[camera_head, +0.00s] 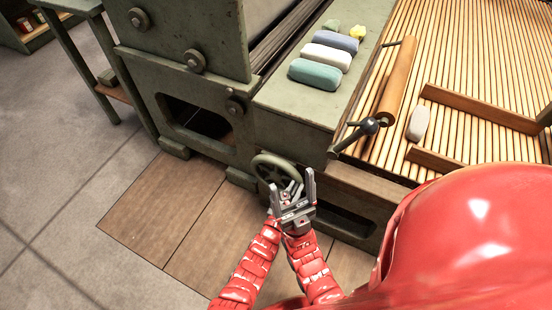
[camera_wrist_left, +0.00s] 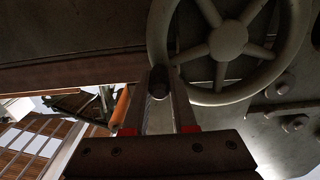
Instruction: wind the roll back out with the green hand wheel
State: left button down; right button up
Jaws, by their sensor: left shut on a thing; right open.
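The green hand wheel (camera_head: 264,157) is on the front of the machine, low at its corner. It fills the upper right of the left wrist view (camera_wrist_left: 228,40), with its hub and spokes clear. My left gripper (camera_head: 289,190) is at the wheel's lower right. In the left wrist view, its fingers (camera_wrist_left: 160,104) are shut on a dark knob (camera_wrist_left: 158,83) at the wheel's lower left rim. My right gripper (camera_head: 293,198) is open and empty, just in front of the left one and partly hiding it. A tan roller (camera_head: 398,78), perhaps the roll, lies across the slatted apron.
Blue (camera_head: 315,74) and white (camera_head: 326,57) bundles lie on the green ledge (camera_head: 290,103). A pale bundle (camera_head: 418,123) lies on the slats (camera_head: 470,70). Wooden boards (camera_head: 165,215) cover the floor before the machine.

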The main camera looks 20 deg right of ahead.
aim_at(288, 171)
pick_arm(q)
jog(key=shift+w+a+r+p, duration=0.2)
jog(key=shift+r+p, duration=0.3)
jog(key=shift+p, duration=0.15)
jog(key=shift+w+a+r+p, duration=0.15)
jog(key=shift+w+r+p, duration=0.1)
jog(key=shift+r+p, duration=0.35)
jog(key=shift+w+a+r+p, duration=0.2)
jog(key=shift+r+p, duration=0.25)
jog(key=shift+p, duration=0.2)
jog(key=shift+w+a+f, duration=0.1)
jog(key=shift+f, duration=0.15)
jog(key=shift+w+a+r+p, duration=0.8)
jog(key=shift+r+p, duration=0.2)
jog(key=shift+p, duration=0.15)
jog(key=c, duration=1)
grip_release()
jog(key=shift+f+b, duration=0.3)
jog(key=shift+f, duration=0.05)
jog(key=shift+c, duration=0.2)
jog(key=o, duration=0.3)
jog(key=shift+d, duration=0.1)
jog(key=shift+r, duration=0.1)
jog(key=shift+s, duration=0.1)
